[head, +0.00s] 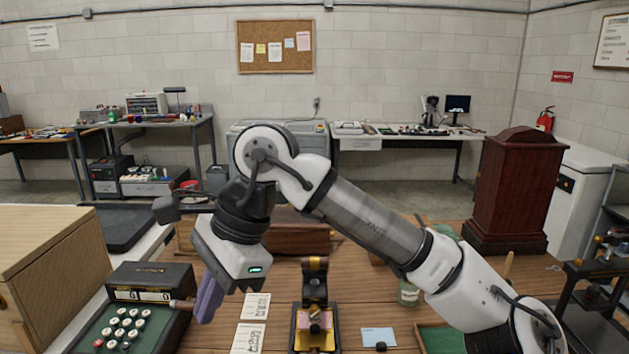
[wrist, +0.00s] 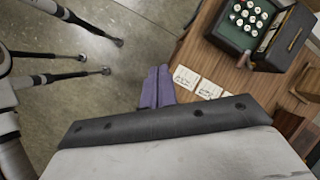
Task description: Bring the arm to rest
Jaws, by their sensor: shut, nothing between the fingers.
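My arm reaches from the lower right across the head view, bent at a raised elbow. My gripper (head: 207,300) hangs from it at left of centre, its purple fingers pointing down, together and empty. The fingers also show in the wrist view (wrist: 157,88), side by side over the floor next to the table's edge. In the head view they are just right of a dark adding machine (head: 150,284) with round keys, and the gap between them is hard to judge. The adding machine also shows at the upper right of the wrist view (wrist: 262,30).
White printed cards (head: 254,306) lie on the wooden table (head: 275,285). A black and gold press-like device (head: 315,305) stands at centre front, with a blue card (head: 378,337) to its right. A wooden box (head: 45,265) stands at left and a dark red cabinet (head: 510,190) at right.

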